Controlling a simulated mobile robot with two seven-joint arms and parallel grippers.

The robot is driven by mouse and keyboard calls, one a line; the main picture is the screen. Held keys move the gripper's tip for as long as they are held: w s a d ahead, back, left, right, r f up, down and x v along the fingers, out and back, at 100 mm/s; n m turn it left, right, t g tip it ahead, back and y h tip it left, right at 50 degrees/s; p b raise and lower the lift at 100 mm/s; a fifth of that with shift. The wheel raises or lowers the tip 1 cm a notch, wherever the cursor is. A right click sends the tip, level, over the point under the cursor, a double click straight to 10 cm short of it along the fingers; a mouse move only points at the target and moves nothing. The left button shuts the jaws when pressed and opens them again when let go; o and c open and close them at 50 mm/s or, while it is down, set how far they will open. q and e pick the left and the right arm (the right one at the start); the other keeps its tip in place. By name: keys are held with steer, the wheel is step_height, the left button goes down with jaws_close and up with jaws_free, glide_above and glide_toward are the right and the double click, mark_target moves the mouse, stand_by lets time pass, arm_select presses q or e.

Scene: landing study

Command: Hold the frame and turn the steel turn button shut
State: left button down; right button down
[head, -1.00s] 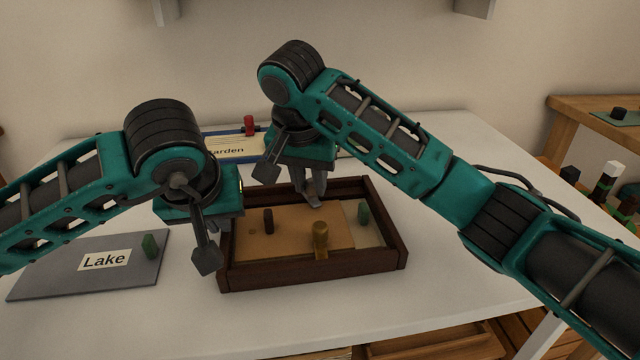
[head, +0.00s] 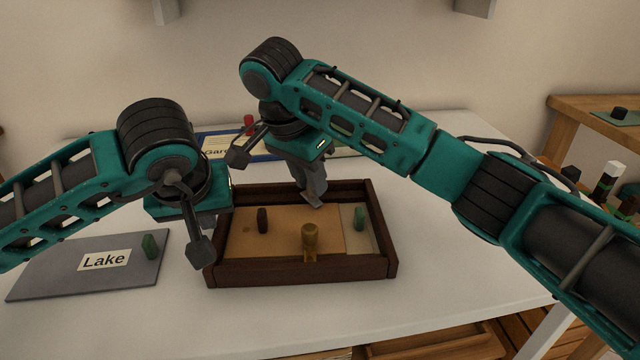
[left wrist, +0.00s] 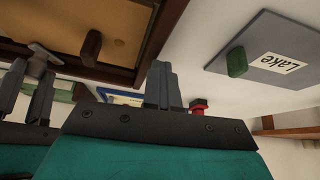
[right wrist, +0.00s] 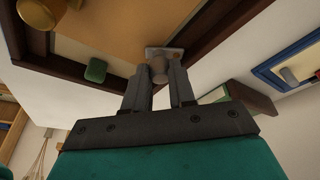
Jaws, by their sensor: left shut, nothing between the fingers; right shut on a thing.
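The dark brown wooden frame (head: 303,276) lies on the white table around a tan board (head: 280,245). The steel turn button (head: 314,204) is at its back rim, its plate seeming to reach inward over the board. My right gripper (head: 312,192) is shut on the button's knob; the right wrist view shows the knob (right wrist: 158,70) between its fingers and the steel plate (right wrist: 176,54) beyond.
A brass knob (head: 310,240), brown peg (head: 263,219) and green peg (head: 359,217) stand inside the frame. A grey "Lake" panel (head: 60,275) with a green peg lies left. A blue-edged panel (head: 222,146) with a red peg lies behind. The table right of the frame is clear.

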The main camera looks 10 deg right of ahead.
steer(key=c, duration=1.4)
jaws_free()
steer(key=shift+a+f+m, duration=0.3)
steer(key=shift+a+m, duration=0.4)
steer(key=shift+a, duration=0.25)
steer(key=shift+o, duration=0.8)
steer(key=shift+a, duration=0.1)
steer(key=o, duration=0.4)
steer(key=shift+s, duration=0.1)
steer(key=shift+r, duration=0.15)
steer(key=v, duration=1.2)
steer(key=shift+d, duration=0.25)
